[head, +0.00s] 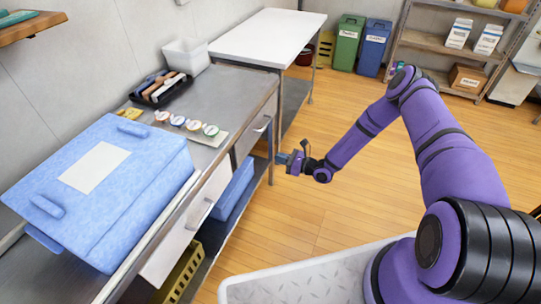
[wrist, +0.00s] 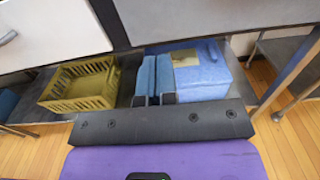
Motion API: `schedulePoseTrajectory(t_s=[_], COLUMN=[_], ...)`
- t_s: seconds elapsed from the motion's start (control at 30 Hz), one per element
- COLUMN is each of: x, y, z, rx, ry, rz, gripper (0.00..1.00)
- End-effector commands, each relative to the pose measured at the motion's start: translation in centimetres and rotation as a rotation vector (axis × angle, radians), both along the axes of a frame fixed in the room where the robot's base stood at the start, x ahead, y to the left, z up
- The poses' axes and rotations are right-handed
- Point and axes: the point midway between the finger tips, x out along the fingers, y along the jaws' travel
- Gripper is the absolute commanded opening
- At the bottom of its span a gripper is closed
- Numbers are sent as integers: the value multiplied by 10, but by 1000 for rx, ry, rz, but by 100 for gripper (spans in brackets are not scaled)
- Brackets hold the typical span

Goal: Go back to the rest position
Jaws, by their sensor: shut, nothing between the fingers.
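My gripper (head: 282,158) is at the end of my purple arm, over the floor just right of the steel counter's front corner. In the wrist view its two blue-padded fingers (wrist: 154,70) are together with nothing held. The fingers point toward the lower shelf under the counter. I cannot tell the exact distance to the counter.
The steel counter (head: 235,88) holds a large blue lidded box (head: 140,135), a dark tray (head: 155,104) and several small round cups. A drawer front (head: 185,225) stands under it. A white table (head: 270,35) is behind. Wooden floor (head: 345,195) is clear to the right.

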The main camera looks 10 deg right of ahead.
Motion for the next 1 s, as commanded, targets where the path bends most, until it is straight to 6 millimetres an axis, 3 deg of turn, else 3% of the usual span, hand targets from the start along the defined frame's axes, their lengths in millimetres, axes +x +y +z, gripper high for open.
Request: schedulePoseTrajectory(t_s=[0.27, 0.37, 0.47, 0.67, 1.0], x=[-4, -1, 1, 1, -20], y=[-5, -5, -4, 0, 5], z=[2, 12, 35, 101, 208], rx=[-2, -17, -51, -161, -373], ry=[-2, -21, -61, -171, -347], rz=[4, 27, 85, 256, 535], gripper=[0, 0, 0, 0, 0])
